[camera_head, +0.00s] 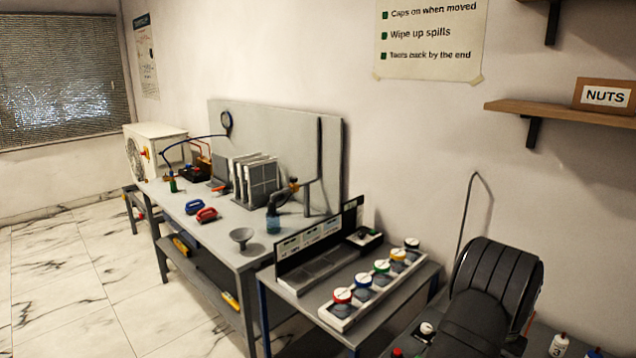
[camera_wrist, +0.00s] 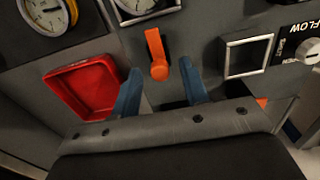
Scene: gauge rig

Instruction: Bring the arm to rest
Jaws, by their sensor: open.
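My gripper (camera_wrist: 160,80) shows in the wrist view with its two blue fingers spread apart and nothing held between them. An orange lever (camera_wrist: 156,52) on a dark grey panel (camera_wrist: 205,35) appears just beyond the gap between the fingertips. I cannot tell whether the fingers touch the panel or how far off it is. In the head view my gripper cannot be made out.
In the wrist view, a red tray (camera_wrist: 85,88), gauges (camera_wrist: 45,12), an empty square frame (camera_wrist: 247,56) and a white knob (camera_wrist: 311,50) surround the fingers. The head view shows a cluttered grey workbench (camera_head: 215,235), a side table with coloured-top gauges (camera_head: 343,295), and a wall shelf (camera_head: 560,112).

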